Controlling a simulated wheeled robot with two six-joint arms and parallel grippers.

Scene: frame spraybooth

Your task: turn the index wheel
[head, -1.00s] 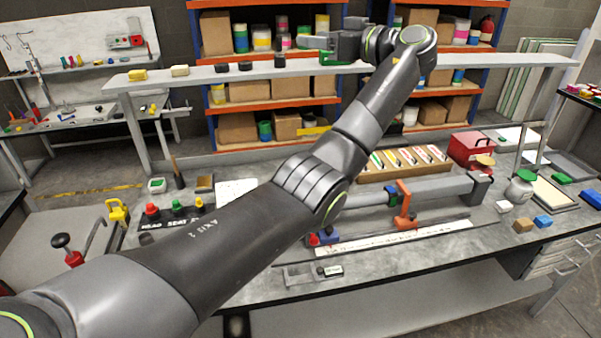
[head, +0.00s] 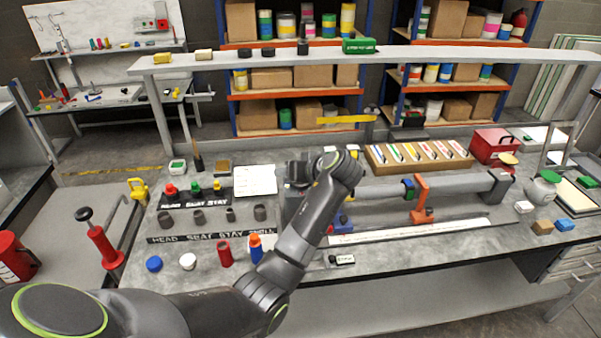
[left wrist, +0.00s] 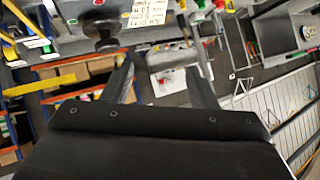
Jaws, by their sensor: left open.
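My left gripper (head: 302,172) is over the bench, left of the long grey beam, pointing left in the head view. In the left wrist view its two fingers (left wrist: 160,82) are apart with nothing between them. A dark round knob-like part (left wrist: 103,32) shows beyond one finger, apart from it; I cannot tell whether it is the index wheel. No index wheel is plain in the head view, where my forearm and gripper cover part of the bench. My right gripper is not in view.
A green box (head: 358,46) stands on the raised shelf (head: 430,61). A yellow bar (head: 345,119) is behind the gripper. A tray of coloured cards (head: 420,152), an orange clamp (head: 421,195) and the grey beam lie right. Labelled caps and a white sheet (head: 255,180) lie left.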

